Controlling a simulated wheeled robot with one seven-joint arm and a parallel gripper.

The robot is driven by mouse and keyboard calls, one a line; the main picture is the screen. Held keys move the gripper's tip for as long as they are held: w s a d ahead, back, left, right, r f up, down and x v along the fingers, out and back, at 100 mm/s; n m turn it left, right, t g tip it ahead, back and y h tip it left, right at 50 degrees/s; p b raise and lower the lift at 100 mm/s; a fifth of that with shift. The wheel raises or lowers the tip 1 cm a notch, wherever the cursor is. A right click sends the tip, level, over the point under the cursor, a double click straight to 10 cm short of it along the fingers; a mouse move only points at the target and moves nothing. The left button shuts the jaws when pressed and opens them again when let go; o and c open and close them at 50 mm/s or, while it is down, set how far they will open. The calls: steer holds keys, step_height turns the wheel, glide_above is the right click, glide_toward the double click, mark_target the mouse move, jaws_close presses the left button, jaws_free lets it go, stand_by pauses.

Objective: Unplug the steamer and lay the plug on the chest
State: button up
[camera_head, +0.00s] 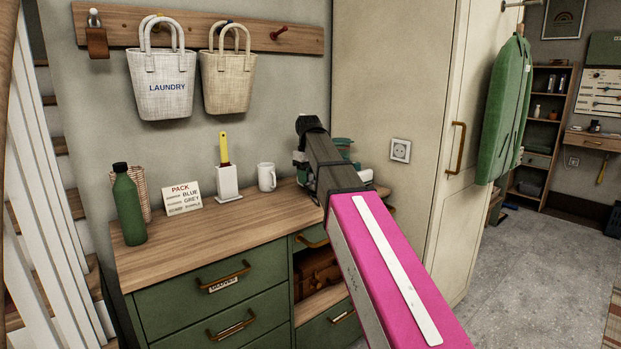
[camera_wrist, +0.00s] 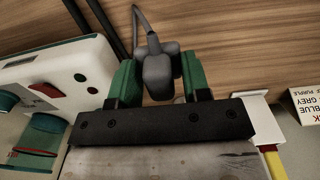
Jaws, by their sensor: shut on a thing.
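My gripper (camera_wrist: 158,82) has green fingers closed on the sides of a grey plug (camera_wrist: 157,68), with its cord (camera_wrist: 140,22) running off the top of the wrist view. The wood top of the chest (camera_wrist: 225,30) lies behind the plug; whether the plug touches it I cannot tell. The white steamer (camera_wrist: 65,75), with green knobs and a red switch, is beside my gripper at the left of the wrist view. In the head view my gripper (camera_head: 308,150) is over the right end of the green chest (camera_head: 190,250), and my arm mostly hides the steamer. The wall socket (camera_head: 400,150) is empty.
On the chest stand a green bottle (camera_head: 128,205), a small basket (camera_head: 139,185), a sign card (camera_head: 182,198), a brush in a white holder (camera_head: 227,180) and a white mug (camera_head: 266,176). The front middle of the top is clear. A tall cupboard (camera_head: 390,80) stands at the right.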

mark_target(308, 207)
steer(key=shift+f, duration=0.1)
steer(key=shift+f, duration=4.05)
steer(key=o, duration=1.3)
steer(key=shift+c, duration=0.2)
